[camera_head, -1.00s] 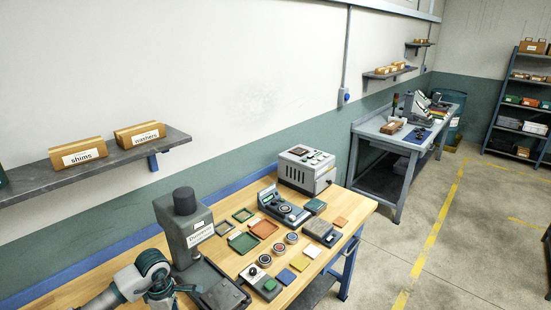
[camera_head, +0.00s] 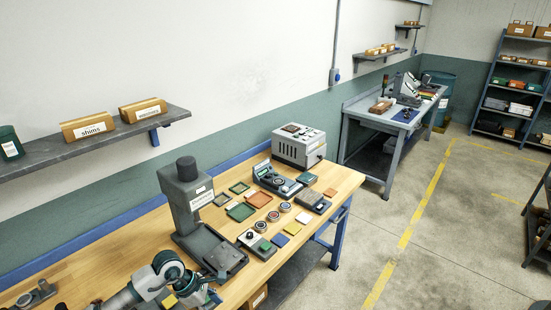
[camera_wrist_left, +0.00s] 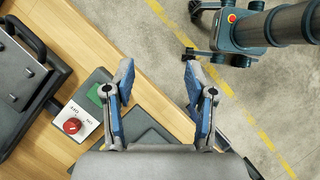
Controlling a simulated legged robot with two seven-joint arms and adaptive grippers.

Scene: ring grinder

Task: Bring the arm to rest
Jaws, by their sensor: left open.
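My left arm comes in from the lower left in the head view, bent over the near part of the wooden workbench (camera_head: 110,270). My left gripper (camera_head: 208,297) is at the bottom edge there, small and partly cut off, in front of the grey press-like machine (camera_head: 187,205). In the left wrist view my left gripper (camera_wrist_left: 160,85) has its two blue-padded fingers apart with nothing between them. The bench top and its edge, with floor beyond, lie beneath the fingers. My right gripper does not show.
A box with a red knob (camera_wrist_left: 72,124) lies left of the fingers in the wrist view. Trays, discs and coloured tiles cover the bench beyond the machine, with a grey instrument box (camera_head: 299,146) at the far end. A wall shelf (camera_head: 90,138) hangs at left.

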